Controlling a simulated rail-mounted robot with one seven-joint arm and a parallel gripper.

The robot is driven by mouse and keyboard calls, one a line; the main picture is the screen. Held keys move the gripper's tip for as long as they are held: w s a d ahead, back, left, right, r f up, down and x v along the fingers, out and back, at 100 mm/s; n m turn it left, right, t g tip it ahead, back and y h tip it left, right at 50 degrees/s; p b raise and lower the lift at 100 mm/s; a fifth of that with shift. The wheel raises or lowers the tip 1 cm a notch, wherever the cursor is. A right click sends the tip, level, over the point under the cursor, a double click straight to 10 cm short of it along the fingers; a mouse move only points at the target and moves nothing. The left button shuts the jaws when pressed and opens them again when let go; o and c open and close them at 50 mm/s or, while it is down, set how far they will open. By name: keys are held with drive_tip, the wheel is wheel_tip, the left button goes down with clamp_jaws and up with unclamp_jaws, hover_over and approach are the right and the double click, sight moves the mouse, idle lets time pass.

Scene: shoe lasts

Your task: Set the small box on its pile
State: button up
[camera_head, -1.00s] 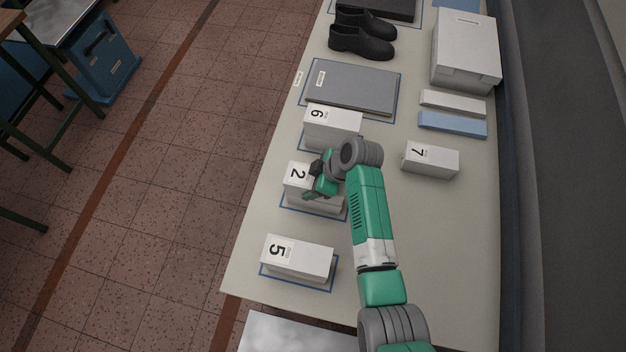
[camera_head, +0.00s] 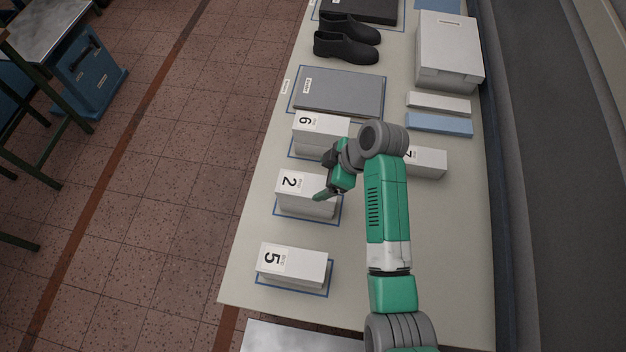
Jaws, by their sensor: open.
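White boxes with printed numbers stand on the pale table. The box marked 2 (camera_head: 302,192) sits inside a blue outline at the middle of the left side. The box marked 6 (camera_head: 320,137) is above it and the box marked 5 (camera_head: 291,266) below it, each at a blue outline. The box marked 7 (camera_head: 428,164) stands outside the outlines, partly hidden behind my arm. I cannot tell which one the task calls small. My gripper (camera_head: 329,178) is open and empty, over the right end of box 2; whether it touches the box is unclear.
A grey flat box (camera_head: 339,92), black shoes (camera_head: 346,48) and a large white box (camera_head: 449,50) stand farther up the table. White and blue bars (camera_head: 439,122) lie above box 7. The table's lower right is partly covered by my arm.

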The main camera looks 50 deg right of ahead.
drive_tip(key=shift+v, duration=0.75)
drive_tip(key=shift+r, duration=0.1)
drive_tip(key=w+a+r+m+t+h, duration=0.1)
drive_tip(key=w+a+r+t+h, duration=0.3)
drive_tip(key=r, duration=0.7)
drive_tip(key=w+a+r+m+t+y, duration=0.1)
drive_tip(key=w+a+r+t, duration=0.2)
drive_tip(key=w+a+r, duration=0.6)
drive_tip(key=w+a+r+m+t+h, duration=0.1)
drive_tip(key=w+a+r+t+h, duration=0.15)
drive_tip(key=r, duration=1.05)
drive_tip(key=s+a+r+m+t, duration=0.1)
drive_tip(key=s+a+r+t, duration=0.2)
drive_tip(key=s+a+r, duration=0.2)
drive_tip(key=s+a+r+m+t+y, duration=0.1)
drive_tip(key=s+a+r+t, duration=0.3)
drive_tip(key=r, duration=0.6)
drive_tip(key=s+a+r+t+y, duration=0.1)
drive_tip(key=s+a+r+t, duration=0.2)
drive_tip(key=s+a+r, duration=0.2)
drive_tip(key=a+r, duration=0.3)
drive_tip(key=shift+s+r+m, duration=0.2)
drive_tip(key=shift+s+m, duration=0.1)
drive_tip(key=shift+m, duration=0.1)
